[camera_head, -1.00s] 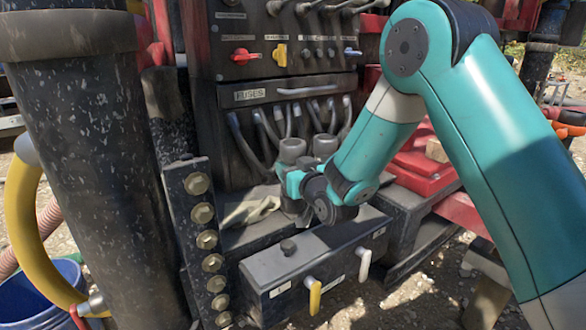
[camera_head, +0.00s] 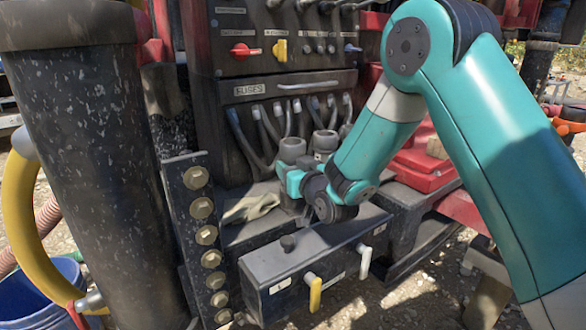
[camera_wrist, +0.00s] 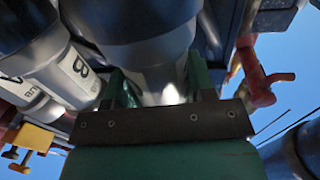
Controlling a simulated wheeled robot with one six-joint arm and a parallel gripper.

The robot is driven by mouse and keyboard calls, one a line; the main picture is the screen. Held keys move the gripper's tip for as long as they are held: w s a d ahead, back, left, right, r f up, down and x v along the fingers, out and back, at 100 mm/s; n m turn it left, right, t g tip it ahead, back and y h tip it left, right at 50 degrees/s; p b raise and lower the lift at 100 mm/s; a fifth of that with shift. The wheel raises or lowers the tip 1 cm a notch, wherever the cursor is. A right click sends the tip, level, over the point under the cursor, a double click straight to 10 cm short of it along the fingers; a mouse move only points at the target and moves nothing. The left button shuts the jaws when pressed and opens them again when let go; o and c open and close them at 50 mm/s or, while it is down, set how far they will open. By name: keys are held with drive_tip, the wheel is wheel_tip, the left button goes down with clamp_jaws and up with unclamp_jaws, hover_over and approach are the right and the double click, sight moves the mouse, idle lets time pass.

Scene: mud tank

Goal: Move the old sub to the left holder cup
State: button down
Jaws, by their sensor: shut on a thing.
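My gripper (camera_head: 292,184) is at the middle of the head view, above the ledge under the fuse panel. It is shut on a grey cylindrical sub (camera_head: 292,149), which stands upright with its open end up. The held sub (camera_wrist: 140,45) fills the top middle of the wrist view, between the green fingers (camera_wrist: 155,85). I cannot read a label on it. A second grey sub (camera_head: 325,142) is just behind and to the right of it. A labelled sub (camera_wrist: 62,68) shows at left in the wrist view. The lower end of the held sub and the holder cups are hidden.
A dark panel with hoses and a fuses label (camera_head: 249,90) rises behind. A glove (camera_head: 250,207) lies on the ledge left of my gripper. A black box (camera_head: 310,255) with two handles juts out in front. A bolted plate (camera_head: 203,240) stands at left.

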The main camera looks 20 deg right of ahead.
drive_tip(key=shift+c, duration=1.9)
unclamp_jaws()
drive_tip(key=shift+f, duration=0.25)
drive_tip(key=s+d+b, duration=0.3)
drive_tip(key=s+b, duration=1.4)
drive_tip(key=b, duration=0.1)
drive_tip(key=shift+r+b, duration=0.15)
drive_tip(key=shift+b, duration=0.25)
drive_tip(key=shift+s, duration=0.1)
